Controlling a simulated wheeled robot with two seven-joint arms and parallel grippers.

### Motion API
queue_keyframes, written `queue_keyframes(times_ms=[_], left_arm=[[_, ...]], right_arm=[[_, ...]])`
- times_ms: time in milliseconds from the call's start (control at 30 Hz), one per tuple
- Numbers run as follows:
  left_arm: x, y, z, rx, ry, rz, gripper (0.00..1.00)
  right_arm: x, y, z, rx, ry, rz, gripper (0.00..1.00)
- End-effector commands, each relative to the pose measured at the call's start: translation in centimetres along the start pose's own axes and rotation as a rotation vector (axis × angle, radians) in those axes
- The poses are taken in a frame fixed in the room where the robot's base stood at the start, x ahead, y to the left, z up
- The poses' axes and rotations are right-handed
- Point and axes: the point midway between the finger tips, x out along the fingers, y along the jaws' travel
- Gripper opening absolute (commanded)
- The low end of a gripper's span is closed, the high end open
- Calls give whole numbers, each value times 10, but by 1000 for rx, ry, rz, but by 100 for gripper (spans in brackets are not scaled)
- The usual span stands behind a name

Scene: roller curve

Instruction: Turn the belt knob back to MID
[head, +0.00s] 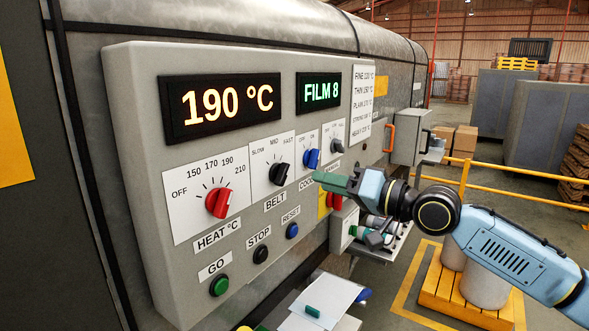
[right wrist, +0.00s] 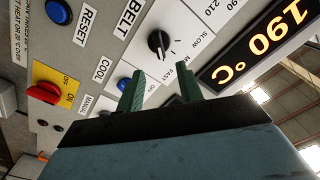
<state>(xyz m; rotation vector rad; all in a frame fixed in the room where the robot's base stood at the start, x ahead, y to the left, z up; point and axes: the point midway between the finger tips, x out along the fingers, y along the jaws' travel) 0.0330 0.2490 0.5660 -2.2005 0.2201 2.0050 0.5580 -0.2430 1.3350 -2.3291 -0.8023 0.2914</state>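The black belt knob (head: 281,173) is on a white plate marked SLOW, MID and FAST, above the BELT label. Its grip slants to the upper right, seemingly toward FAST. The knob also shows in the right wrist view (right wrist: 158,43), beyond the fingers. My right gripper (head: 322,179) has green fingers and is to the right of the belt knob, in front of the panel. In the right wrist view its fingers (right wrist: 162,80) are apart with nothing between them, and the knob is clear of both. My left gripper is not in view.
The red heat knob (head: 218,203) is left of the belt knob, and the blue cool knob (head: 311,158) is right. A red switch (head: 334,201) is close behind my right gripper. Displays (head: 222,105) read 190 °C and FILM 8. Push buttons (head: 219,285) are below.

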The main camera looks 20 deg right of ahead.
Motion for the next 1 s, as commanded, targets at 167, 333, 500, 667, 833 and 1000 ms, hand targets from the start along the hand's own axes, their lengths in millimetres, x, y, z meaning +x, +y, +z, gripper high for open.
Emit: queue_keyframes(times_ms=[167,333,500,667,833,1000], left_arm=[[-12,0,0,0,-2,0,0],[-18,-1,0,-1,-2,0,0],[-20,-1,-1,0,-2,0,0],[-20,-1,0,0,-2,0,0],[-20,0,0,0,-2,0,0],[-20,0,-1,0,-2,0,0]], right_arm=[[38,-3,-2,1,-1,-2,36],[66,-2,-1,1,0,-1,36],[82,0,0,-1,0,1,36],[86,0,0,-2,0,1,36],[86,0,1,-2,0,1,36],[85,0,0,-2,0,1,17]])
